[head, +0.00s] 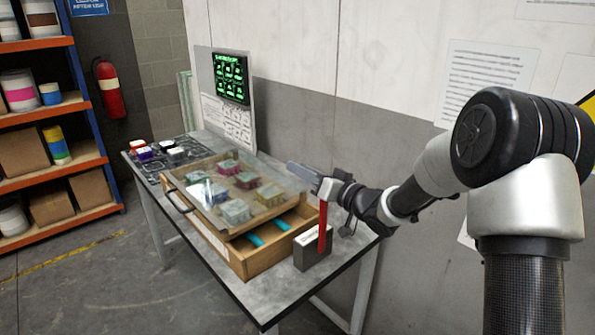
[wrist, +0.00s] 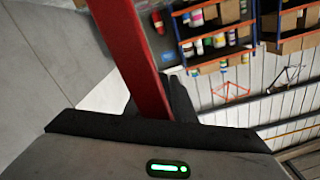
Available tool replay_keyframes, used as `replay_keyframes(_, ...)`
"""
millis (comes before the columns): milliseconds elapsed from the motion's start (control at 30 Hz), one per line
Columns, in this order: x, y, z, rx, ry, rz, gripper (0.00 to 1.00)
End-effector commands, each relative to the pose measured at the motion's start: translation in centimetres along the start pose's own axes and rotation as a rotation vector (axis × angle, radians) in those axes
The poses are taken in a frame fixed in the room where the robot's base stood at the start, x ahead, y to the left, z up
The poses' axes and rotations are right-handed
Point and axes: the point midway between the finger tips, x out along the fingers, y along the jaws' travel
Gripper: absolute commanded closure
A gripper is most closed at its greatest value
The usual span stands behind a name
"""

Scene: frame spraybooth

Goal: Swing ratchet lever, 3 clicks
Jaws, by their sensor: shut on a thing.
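A red ratchet lever (head: 322,228) stands upright at the side of a small dark grey box (head: 309,255) with a pale top, at the right part of the table. My gripper (head: 328,190) is at the lever's upper end and is shut on it. In the wrist view the red lever (wrist: 133,50) runs from the top edge down to my dark gripper (wrist: 165,108), where its end is hidden. A dark finger shows just right of the lever. Any click marks on the ratchet are too small to see.
A wooden box (head: 240,268) with a clear lid (head: 222,218) and several coloured blocks stands left of the ratchet on the grey table (head: 290,290). A panel with a green display (head: 230,78) stands behind. Shelves (head: 50,165) are far left. The table's front right corner is clear.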

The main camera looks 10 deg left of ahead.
Motion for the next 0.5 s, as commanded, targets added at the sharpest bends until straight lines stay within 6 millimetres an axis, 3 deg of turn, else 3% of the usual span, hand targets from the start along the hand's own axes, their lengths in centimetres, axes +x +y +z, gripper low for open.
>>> replay_keyframes(400,-0.13,0.45,0.62,0.004,-0.011,0.007,1.00)
replay_keyframes(433,-0.13,0.45,0.64,0.005,-0.011,0.007,0.74)
replay_keyframes(500,-0.12,0.44,0.60,0.004,-0.010,0.007,0.64)
